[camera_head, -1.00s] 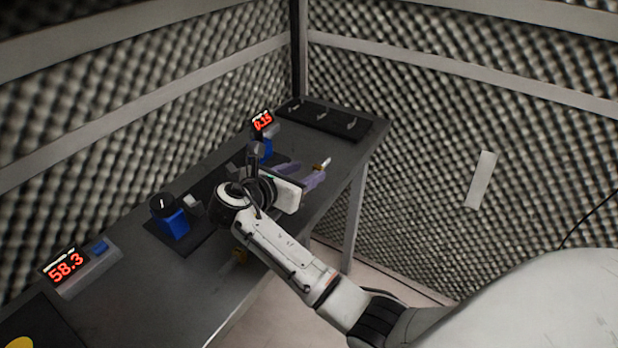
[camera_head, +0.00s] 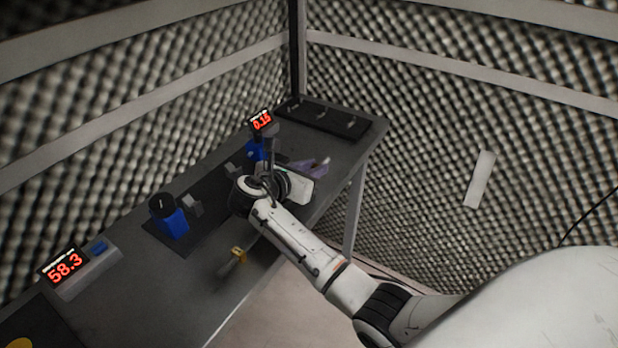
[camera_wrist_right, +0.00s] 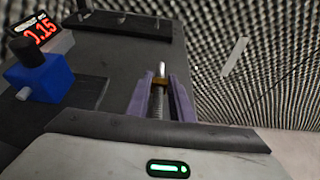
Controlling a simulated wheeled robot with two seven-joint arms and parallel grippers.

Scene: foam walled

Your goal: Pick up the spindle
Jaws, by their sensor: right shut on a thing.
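The spindle (camera_wrist_right: 156,101) is a grey threaded rod with a brass collar and a bright pin-like tip, seen in the right wrist view. It lies lengthwise between the two purple fingers of my right gripper (camera_wrist_right: 160,77), which is shut on it. The tip sticks out past the fingertips. In the head view my right gripper (camera_head: 313,166) is over the far part of the table, small and partly behind my wrist, and the spindle hardly shows. I cannot tell how high it is above the table. My left gripper is not in view.
The dark table (camera_head: 206,302) runs along the left wall. On it are blue clamp-like blocks (camera_head: 174,223), a 58.3 display (camera_head: 66,266), a 0.15 display (camera_head: 262,121), a black rack (camera_head: 327,119) at the far end and a yellow-ended tool (camera_head: 238,256). Foam walls enclose the corner.

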